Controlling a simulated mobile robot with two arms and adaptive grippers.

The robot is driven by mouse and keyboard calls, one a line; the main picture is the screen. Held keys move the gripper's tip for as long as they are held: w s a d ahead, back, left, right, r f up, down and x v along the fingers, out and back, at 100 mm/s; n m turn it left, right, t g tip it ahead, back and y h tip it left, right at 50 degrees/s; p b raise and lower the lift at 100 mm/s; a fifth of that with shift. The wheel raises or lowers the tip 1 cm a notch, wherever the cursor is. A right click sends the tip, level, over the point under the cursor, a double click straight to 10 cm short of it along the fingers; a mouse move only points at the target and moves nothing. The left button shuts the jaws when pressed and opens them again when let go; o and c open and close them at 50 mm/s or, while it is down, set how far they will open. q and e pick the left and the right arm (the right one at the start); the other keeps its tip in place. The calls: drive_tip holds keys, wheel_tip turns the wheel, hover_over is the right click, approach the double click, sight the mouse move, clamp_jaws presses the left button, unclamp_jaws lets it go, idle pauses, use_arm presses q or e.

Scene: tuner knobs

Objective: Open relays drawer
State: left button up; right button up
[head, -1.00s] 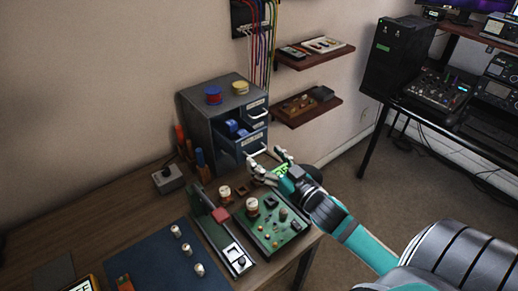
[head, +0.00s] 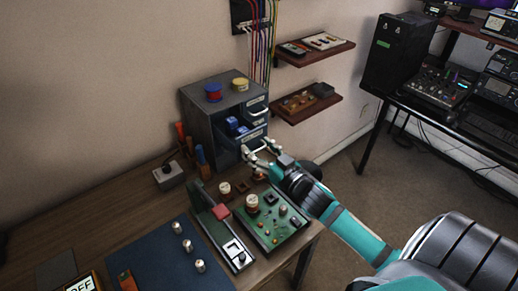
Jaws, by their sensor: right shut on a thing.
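A grey-blue drawer cabinet (head: 205,112) stands at the back of the bench. Its upper drawer (head: 257,106) is closed, with a pale label and a metal handle. Below it, a drawer (head: 249,134) stands partly open with blue parts (head: 236,125) inside. The labels are too small to read, so I cannot tell which drawer is the relays one. My right gripper (head: 257,150) is at the front of the open drawer, shut on its metal handle (head: 261,142); the fingers partly hide the handle and the area below. My left gripper is out of view.
Red (head: 213,92) and yellow (head: 240,84) spools sit on the cabinet. Wall shelves (head: 306,104) are at the right.

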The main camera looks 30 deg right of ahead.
drive_tip(key=c, duration=0.4)
drive_tip(key=shift+w+r+p, duration=0.15)
drive_tip(key=shift+w+p, duration=0.25)
drive_tip(key=shift+w, duration=0.35)
clamp_jaws()
drive_tip(key=shift+w+d+f, duration=0.1)
drive_tip(key=shift+f, duration=0.15)
drive_tip(key=o, duration=0.9)
unclamp_jaws()
drive_tip(key=o, duration=0.6)
drive_tip(key=shift+a, duration=0.2)
drive_tip(key=shift+c, duration=0.2)
